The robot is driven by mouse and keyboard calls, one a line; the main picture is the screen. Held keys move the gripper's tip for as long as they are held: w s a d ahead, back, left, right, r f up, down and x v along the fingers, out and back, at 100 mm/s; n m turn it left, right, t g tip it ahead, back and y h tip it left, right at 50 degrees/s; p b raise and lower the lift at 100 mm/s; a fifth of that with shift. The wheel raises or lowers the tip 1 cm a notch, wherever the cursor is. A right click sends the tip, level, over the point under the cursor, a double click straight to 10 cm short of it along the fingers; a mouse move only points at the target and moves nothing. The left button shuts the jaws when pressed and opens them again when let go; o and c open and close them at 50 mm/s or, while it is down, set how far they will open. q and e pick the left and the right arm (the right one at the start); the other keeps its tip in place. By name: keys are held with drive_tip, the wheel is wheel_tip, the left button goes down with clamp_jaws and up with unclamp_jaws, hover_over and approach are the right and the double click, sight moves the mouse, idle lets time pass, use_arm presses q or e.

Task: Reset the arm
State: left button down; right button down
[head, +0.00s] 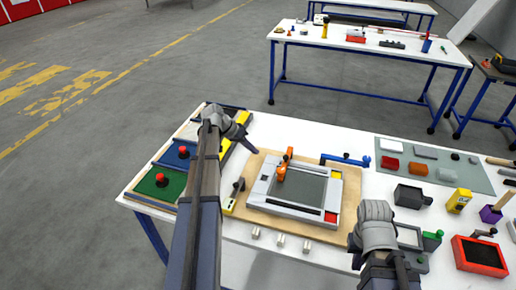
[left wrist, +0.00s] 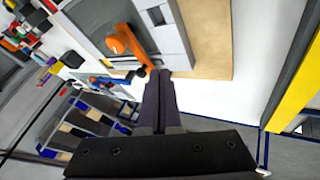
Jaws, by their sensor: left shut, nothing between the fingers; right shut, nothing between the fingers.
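My left arm reaches in from the bottom of the head view, and its gripper (head: 246,143) is over the table left of the grey panel. In the left wrist view the left gripper's fingers (left wrist: 160,76) are together and empty, in line with the edge of the wooden board. My right arm comes in at the lower right, with its gripper (head: 356,252) beside the board's right edge. The right gripper is shut and empty; its fingers are small in the head view and partly hidden by the wrist.
The white table (head: 262,262) holds a wooden board (head: 353,186) with a grey panel (head: 262,190) and an orange handle (head: 283,167). Left are coloured trays with red knobs (head: 161,179). Right are a grey mat (head: 470,180), a yellow block (head: 459,201) and a red box (head: 480,255).

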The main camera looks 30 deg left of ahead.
use_arm(q)
drive_tip(key=shift+s+a+r, duration=0.1)
drive_tip(key=shift+a+r, duration=0.05)
drive_tip(key=s+d+f+g, duration=0.1)
drive_tip(key=s+d, duration=0.1)
drive_tip(key=d, duration=0.5)
drive_tip(key=s+d+f+m+g+y, duration=0.1)
drive_tip(key=s+d, duration=0.2)
drive_tip(key=d, duration=0.4)
drive_tip(key=s+d+f+g+y, duration=0.1)
drive_tip(key=s+d, duration=0.2)
drive_tip(key=d, duration=0.5)
drive_tip(key=shift+s+f+g, duration=0.1)
drive_tip(key=shift+f+g, duration=0.05)
drive_tip(key=shift+g, duration=0.25)
drive_tip(key=s+d+f+m+g+y, duration=0.1)
drive_tip(key=s+d+y, duration=0.4)
drive_tip(key=s+d, duration=0.8)
drive_tip(key=s, duration=0.2)
drive_tip(key=shift+s+m, duration=0.3)
drive_tip(key=shift+m, duration=0.1)
